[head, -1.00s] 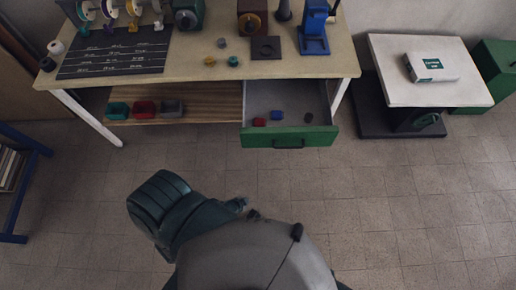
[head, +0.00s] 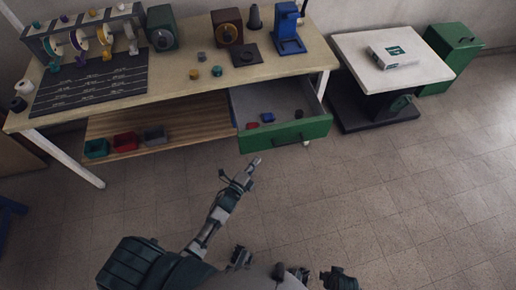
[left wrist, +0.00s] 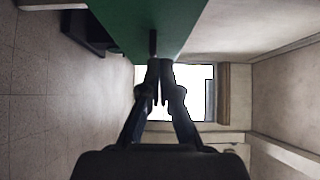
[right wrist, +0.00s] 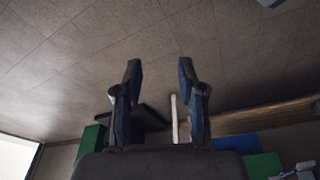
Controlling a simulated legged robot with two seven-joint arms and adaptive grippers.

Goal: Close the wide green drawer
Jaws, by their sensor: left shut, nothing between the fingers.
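The wide green drawer (head: 310,130) is pulled out under the right part of the workbench, with its dark handle (head: 288,140) on the front. Its green front (left wrist: 178,22) and handle (left wrist: 153,42) also show in the left wrist view. My left gripper (head: 256,161) is shut and empty, in front of the drawer's left half. In the left wrist view its fingertips (left wrist: 160,76) point toward the front, close to the handle; I cannot tell whether they touch. My right gripper (right wrist: 160,64) is open and empty, away from the drawer.
Small red and blue pieces (head: 267,118) lie in the drawer. Small bins (head: 125,142) stand on the wooden shelf (head: 190,120) left of it. A white-topped table (head: 350,48) stands to the right. The floor in front is clear.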

